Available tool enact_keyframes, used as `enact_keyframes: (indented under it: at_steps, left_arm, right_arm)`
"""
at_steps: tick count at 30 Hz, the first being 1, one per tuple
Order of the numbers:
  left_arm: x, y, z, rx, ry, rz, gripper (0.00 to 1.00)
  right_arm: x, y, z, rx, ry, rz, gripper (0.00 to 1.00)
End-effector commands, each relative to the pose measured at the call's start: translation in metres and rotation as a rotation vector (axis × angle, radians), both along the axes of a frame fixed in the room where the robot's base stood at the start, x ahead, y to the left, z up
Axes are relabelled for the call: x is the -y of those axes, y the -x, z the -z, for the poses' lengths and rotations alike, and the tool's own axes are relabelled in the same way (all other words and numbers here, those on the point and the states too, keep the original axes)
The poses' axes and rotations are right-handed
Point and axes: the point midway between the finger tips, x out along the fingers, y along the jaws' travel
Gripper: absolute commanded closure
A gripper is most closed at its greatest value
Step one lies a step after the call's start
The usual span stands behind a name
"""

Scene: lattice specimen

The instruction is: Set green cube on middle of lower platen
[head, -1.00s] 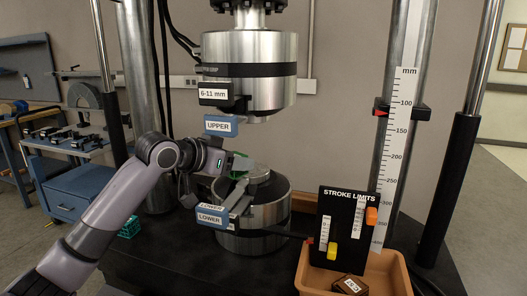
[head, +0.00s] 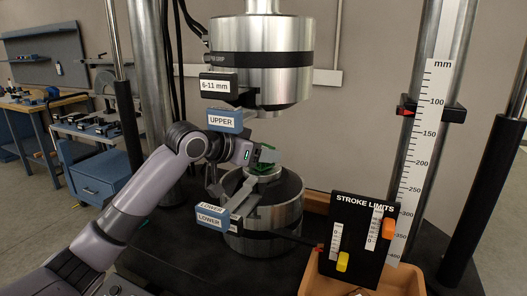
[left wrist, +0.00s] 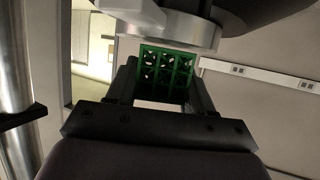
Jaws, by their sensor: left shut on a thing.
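The green cube (left wrist: 167,72) is an open lattice block, seen between the two fingers of my left gripper (left wrist: 163,85) in the left wrist view. My left gripper (head: 256,155) is shut on it. In the head view the green cube (head: 267,154) shows partly beyond the fingers, just above the lower platen (head: 262,178). I cannot tell whether it touches the platen. The lower platen tops a silver cylinder with a "LOWER" label (head: 211,217). My right gripper is not in view.
The upper silver head (head: 262,60) hangs above, with "UPPER" (head: 224,120) and "6-11 mm" (head: 215,86) labels close over my left wrist. A stroke limits panel (head: 352,238) and an orange tray (head: 312,279) stand at the right. A ruler (head: 423,150) rises behind them.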

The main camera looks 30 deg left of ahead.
Motion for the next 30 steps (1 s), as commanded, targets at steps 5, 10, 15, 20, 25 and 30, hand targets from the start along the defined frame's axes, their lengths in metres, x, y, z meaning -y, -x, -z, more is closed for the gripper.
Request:
enact_keyframes:
  at_steps: [5,10,15,20,25,30]
  left_arm:
    - [0.0,0.0,0.003,0.0,0.0,0.0,0.35]
    - [0.0,0.0,0.003,0.0,0.0,0.0,0.23]
    - [0.0,0.0,0.002,0.0,-0.001,0.0,0.23]
    - [-0.003,0.007,-0.003,0.003,-0.003,-0.001,0.23]
    - [-0.012,0.033,-0.012,0.003,-0.005,-0.001,0.23]
    - [-0.023,0.066,-0.026,0.002,-0.005,-0.001,0.23]
  right_arm:
    - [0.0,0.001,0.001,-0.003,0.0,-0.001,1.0]
    - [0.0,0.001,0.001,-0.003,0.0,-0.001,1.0]
    - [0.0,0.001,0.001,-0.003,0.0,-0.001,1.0]
    - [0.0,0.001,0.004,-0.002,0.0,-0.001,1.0]
    - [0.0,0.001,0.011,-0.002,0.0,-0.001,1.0]
    - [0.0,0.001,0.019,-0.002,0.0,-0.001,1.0]
